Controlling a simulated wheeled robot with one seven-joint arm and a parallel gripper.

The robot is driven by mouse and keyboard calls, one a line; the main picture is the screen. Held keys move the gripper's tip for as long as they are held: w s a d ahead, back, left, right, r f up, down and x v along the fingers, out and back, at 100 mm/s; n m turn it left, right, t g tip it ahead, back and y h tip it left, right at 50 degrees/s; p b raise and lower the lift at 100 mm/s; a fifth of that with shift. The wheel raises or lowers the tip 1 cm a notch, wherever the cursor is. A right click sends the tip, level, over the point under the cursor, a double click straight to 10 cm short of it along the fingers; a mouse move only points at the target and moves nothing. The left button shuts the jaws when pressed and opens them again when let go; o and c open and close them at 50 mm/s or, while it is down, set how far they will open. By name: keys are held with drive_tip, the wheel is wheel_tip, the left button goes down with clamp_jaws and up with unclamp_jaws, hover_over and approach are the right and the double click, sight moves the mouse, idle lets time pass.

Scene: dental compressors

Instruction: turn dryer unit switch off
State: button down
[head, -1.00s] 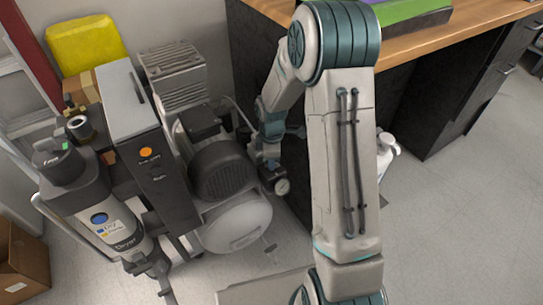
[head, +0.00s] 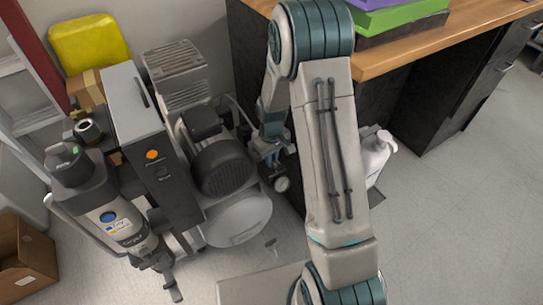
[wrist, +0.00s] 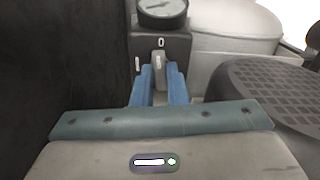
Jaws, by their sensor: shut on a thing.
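In the wrist view a grey switch lever (wrist: 159,66) stands on a dark box (wrist: 180,47) under a round gauge. A white 0 mark is above the lever and an I mark is to its left; the lever points up toward the 0. My gripper (wrist: 161,86) has its blue fingers shut on the lever, one on each side, hiding its lower part. In the head view my gripper is small, beside the gauge (head: 282,184), and the switch cannot be made out. The dryer unit (head: 118,222), a grey cylinder with a blue dot, stands at the left.
A compressor with a dark ribbed motor (head: 223,167) and a pale tank (head: 237,218) is left of my gripper. A tall panel with an orange button (head: 152,155) stands beside it. A wooden-topped desk (head: 440,45) is at the right. A white bottle (head: 376,155) stands near the desk.

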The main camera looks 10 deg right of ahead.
drive_tip(key=shift+m, duration=0.6)
drive_tip(key=c, duration=1.4)
unclamp_jaws()
drive_tip(key=shift+c, duration=0.2)
drive_tip(key=shift+r, duration=0.1)
wheel_tip(320, 180, up, 14)
drive_tip(key=p, duration=0.4)
drive_tip(key=shift+p, duration=0.35)
drive_tip(key=shift+f, duration=0.2)
